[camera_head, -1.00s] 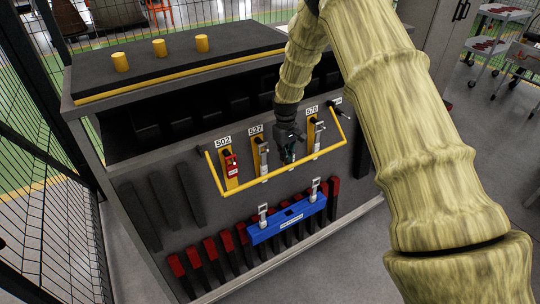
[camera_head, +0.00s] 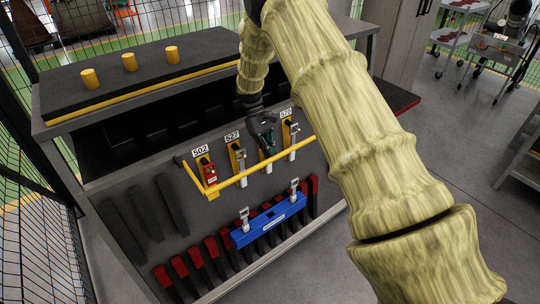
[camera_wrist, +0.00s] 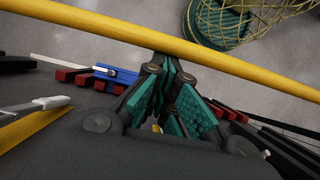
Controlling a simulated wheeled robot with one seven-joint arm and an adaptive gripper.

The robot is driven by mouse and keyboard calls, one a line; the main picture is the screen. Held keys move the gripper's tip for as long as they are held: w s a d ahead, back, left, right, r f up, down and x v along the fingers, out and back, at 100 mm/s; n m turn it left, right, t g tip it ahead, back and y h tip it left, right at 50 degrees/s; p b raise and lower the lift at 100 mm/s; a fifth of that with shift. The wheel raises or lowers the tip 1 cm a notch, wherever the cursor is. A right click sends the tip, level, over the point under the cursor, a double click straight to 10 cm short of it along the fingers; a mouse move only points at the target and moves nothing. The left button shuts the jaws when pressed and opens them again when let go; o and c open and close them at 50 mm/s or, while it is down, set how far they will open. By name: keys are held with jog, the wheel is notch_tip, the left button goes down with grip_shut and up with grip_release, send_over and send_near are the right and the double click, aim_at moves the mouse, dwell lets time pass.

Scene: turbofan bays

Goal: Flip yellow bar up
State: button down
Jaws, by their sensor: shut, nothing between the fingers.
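The yellow bar (camera_head: 238,180) is a U-shaped rail on the front panel of the grey cabinet. Its left side arm slants down and outward from the panel, and its long rod runs in front of the numbered switches. In the wrist view the rod (camera_wrist: 160,42) crosses the whole upper part of the picture. My gripper (camera_head: 267,156) is between the panel and the rod, right of the switch marked 527. Its teal-padded fingers (camera_wrist: 163,65) are shut and empty, their tips at the rod's near edge. I cannot tell whether they touch it.
Switches 502 (camera_head: 206,170), 527 (camera_head: 239,160) and 570 (camera_head: 290,138) are on the panel. A blue bar (camera_head: 268,222) with two silver clamps and red-topped handles sit below. Mesh fencing stands at the left.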

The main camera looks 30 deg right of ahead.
notch_tip(320, 180, up, 4)
jog(key=shift+r+p, duration=0.1)
jog(key=shift+p, duration=0.3)
dwell(0.6)
